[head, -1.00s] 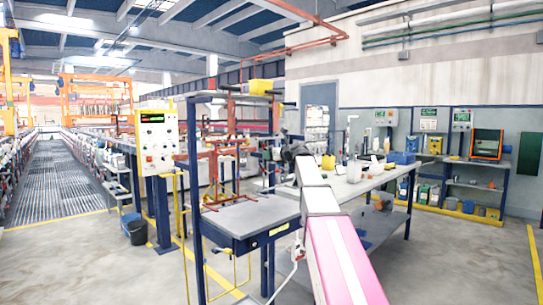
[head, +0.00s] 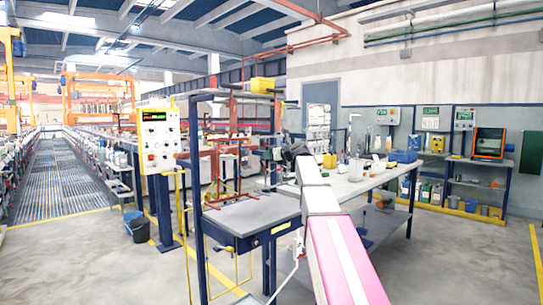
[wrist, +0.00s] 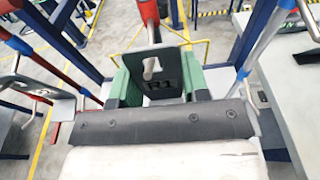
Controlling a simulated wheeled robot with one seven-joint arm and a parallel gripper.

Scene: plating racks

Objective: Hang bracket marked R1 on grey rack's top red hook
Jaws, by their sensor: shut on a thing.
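The dark bracket marked R1 (wrist: 168,86) is upright between the green fingers of my gripper (wrist: 163,78) in the wrist view. My gripper is shut on it. A grey metal peg below a red upright (wrist: 149,12) shows at the bracket's upper opening; I cannot tell whether it passes fully through. In the head view my dark gripper (head: 293,152) is at the end of my arm, to the right of a red frame (head: 226,165). The bracket is too small to make out there. I cannot tell which rack is the grey one.
A hooked metal rod (wrist: 305,18) is at the upper right. In the head view a workbench (head: 345,185) with bottles stands behind my arm. Floor at the right is clear.

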